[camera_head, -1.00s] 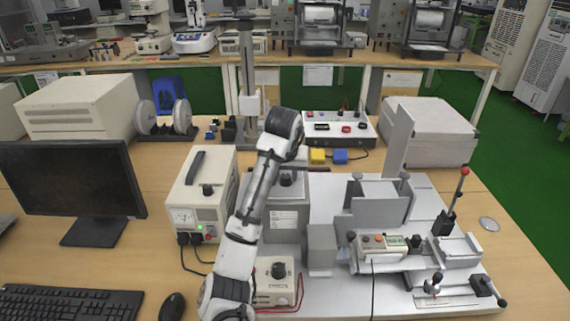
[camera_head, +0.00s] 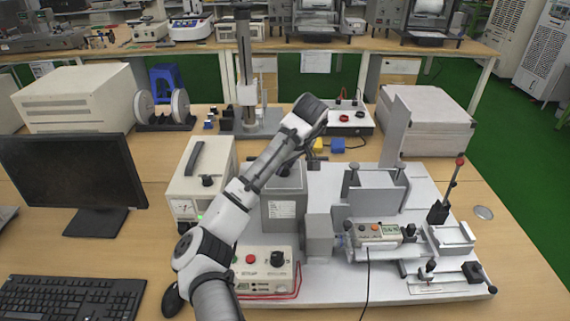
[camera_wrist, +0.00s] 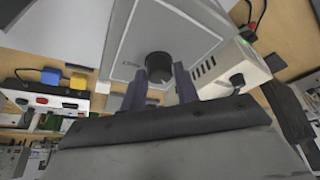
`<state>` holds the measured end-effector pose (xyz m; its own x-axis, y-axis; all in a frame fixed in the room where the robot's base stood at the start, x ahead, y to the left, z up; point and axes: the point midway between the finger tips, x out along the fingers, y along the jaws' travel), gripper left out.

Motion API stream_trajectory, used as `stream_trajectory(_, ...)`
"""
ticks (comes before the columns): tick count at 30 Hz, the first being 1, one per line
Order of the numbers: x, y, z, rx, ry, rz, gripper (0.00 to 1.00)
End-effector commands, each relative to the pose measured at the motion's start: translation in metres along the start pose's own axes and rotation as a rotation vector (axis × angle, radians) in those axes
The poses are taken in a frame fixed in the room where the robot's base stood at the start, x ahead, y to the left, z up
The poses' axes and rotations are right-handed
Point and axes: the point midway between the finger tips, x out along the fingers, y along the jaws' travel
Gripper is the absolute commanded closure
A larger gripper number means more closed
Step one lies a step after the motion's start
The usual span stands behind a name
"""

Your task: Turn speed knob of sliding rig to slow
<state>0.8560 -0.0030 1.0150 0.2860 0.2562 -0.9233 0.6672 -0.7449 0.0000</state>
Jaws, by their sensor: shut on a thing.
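The sliding rig's grey box (camera_head: 283,212) stands on the pale base plate, left of the rig's trough. In the wrist view, a round black knob (camera_wrist: 159,66) sits on the face of this box (camera_wrist: 190,38). My gripper (camera_wrist: 160,76) has one dark finger on each side of the knob and is shut on it. In the head view my gripper is over the top of the box, mostly hidden by my own arm, and the knob cannot be made out. The knob's setting marks are too small to read.
A control box with red and black knobs (camera_head: 264,270) stands in front of the rig. A power supply (camera_head: 203,180) is to the left. A red-tipped lever (camera_head: 449,190) rises at right. Yellow and blue blocks and a white switch box (camera_head: 347,118) lie behind.

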Motion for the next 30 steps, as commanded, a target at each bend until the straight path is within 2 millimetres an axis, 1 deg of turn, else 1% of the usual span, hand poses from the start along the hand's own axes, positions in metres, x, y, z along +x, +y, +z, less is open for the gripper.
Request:
stream_trajectory(8,0.0010,-0.0003,0.0003,-0.060,-0.003,-0.028,0.92)
stream_trajectory(21,0.0012,-0.0001,0.0007,-0.066,-0.003,-0.030,0.92)
stream_trajectory(22,0.0012,-0.0001,0.0007,-0.066,-0.003,-0.031,0.66)
stream_trajectory(26,0.0009,0.0001,0.0005,-0.066,-0.002,-0.029,0.49)
stream_trajectory(30,0.0005,0.0003,0.0004,-0.065,-0.002,-0.028,0.48)
